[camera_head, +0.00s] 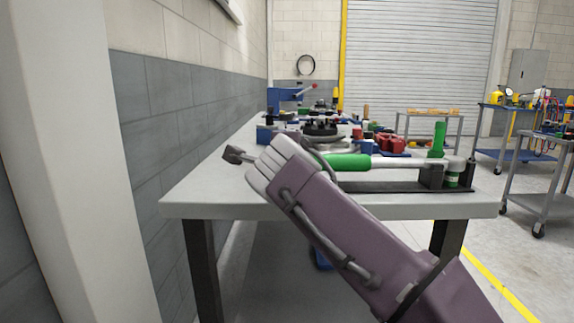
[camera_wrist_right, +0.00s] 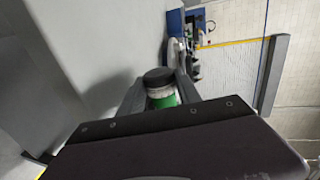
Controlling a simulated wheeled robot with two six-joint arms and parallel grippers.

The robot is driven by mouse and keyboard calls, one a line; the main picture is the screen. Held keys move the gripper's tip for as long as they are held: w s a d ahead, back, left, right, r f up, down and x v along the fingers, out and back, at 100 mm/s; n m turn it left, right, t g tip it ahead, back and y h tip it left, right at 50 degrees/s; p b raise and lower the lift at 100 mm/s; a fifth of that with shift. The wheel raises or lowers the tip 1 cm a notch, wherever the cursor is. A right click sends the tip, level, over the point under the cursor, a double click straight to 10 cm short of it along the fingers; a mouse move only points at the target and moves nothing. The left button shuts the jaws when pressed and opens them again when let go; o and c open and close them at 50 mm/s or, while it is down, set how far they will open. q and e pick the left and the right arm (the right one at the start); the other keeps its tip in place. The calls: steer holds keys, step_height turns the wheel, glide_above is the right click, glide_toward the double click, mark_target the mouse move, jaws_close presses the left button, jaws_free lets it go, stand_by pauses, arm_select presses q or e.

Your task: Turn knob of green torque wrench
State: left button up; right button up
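A torque wrench with a green handle (camera_head: 347,162) and a silver shaft lies level in a dark holder (camera_head: 410,186) on the table. The left part of the wrench is hidden behind my right arm in the head view. In the right wrist view a round black-capped knob (camera_wrist_right: 158,77) with a pale ring and a green body stands between the fingers of my right gripper (camera_wrist_right: 160,92). The fingers lie close on both sides of it; whether they touch it I cannot tell. A dark grey tip (camera_head: 236,154) pokes out left of my right wrist. My left gripper is not in view.
The grey table (camera_head: 230,190) carries a crowd of tools and parts behind the wrench, with a blue vise (camera_head: 285,98) at the back. A block wall (camera_head: 190,100) runs along the left. Carts (camera_head: 545,180) stand at the right. The table's front left corner is clear.

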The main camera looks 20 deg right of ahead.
steer(key=o, duration=0.3)
steer(key=shift+o, duration=0.2)
steer(key=v, duration=0.9)
steer(key=shift+p, duration=0.45)
